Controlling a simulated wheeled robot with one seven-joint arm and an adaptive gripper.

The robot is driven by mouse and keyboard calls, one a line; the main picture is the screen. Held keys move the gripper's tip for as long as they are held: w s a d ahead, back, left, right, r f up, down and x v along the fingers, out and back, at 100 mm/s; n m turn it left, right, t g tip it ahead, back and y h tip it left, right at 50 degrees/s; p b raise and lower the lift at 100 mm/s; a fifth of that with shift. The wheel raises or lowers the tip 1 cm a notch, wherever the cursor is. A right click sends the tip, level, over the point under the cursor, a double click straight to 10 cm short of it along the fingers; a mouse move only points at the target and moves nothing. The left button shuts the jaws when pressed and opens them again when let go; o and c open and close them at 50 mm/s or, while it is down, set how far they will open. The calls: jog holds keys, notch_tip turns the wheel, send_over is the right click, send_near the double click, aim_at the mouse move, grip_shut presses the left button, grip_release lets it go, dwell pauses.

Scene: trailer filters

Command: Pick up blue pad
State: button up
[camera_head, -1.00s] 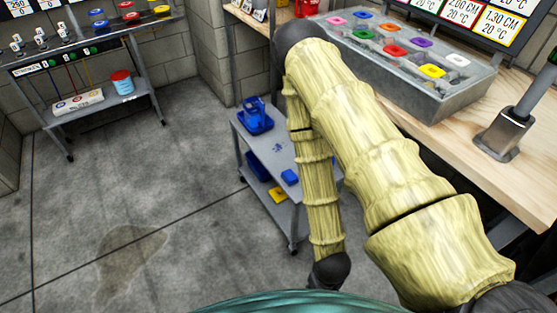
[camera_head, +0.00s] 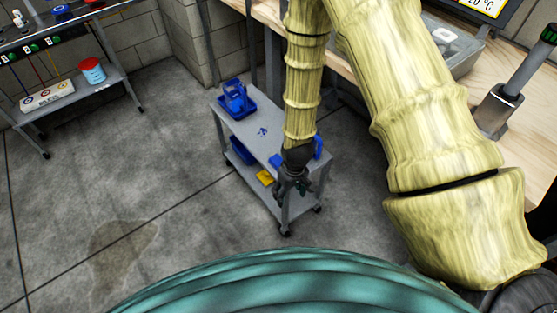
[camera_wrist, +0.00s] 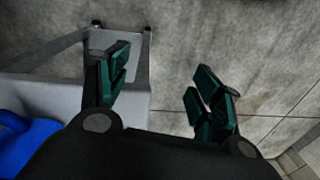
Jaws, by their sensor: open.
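A blue pad (camera_head: 318,147) lies on the top shelf of the grey trolley (camera_head: 232,118), partly hidden behind my wrist in the head view. In the wrist view a blue shape (camera_wrist: 25,145) shows at the lower left on the grey trolley top (camera_wrist: 50,96); it is cut off, and I cannot tell for sure that it is the pad. My gripper (camera_head: 293,192) hangs pointing down by the near right end of the trolley. In the wrist view its green-tipped fingers (camera_wrist: 160,88) are spread apart with nothing between them, over the floor beside the trolley edge.
A blue tray with a blue item (camera_head: 236,97) and a small blue piece (camera_head: 263,132) are on the trolley top. A blue bin (camera_head: 242,151) and a yellow item (camera_head: 265,177) are on its lower shelf. A wooden bench (camera_head: 520,85) stands at right.

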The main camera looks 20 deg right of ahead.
notch_tip(320, 180, up, 12)
jog(key=n, duration=0.2)
send_over(278, 160)
jog(key=shift+h, duration=0.4)
jog(key=f, duration=0.5)
jog(key=shift+s+a+f, duration=0.1)
jog(key=shift+s+a, duration=0.1)
jog(key=shift+a, duration=0.1)
jog(key=shift+w+d+f, duration=0.1)
jog(key=shift+f, duration=1.35)
jog(key=shift+w+d+f, duration=0.1)
jog(key=shift+f, duration=1.35)
jog(key=c, duration=0.9)
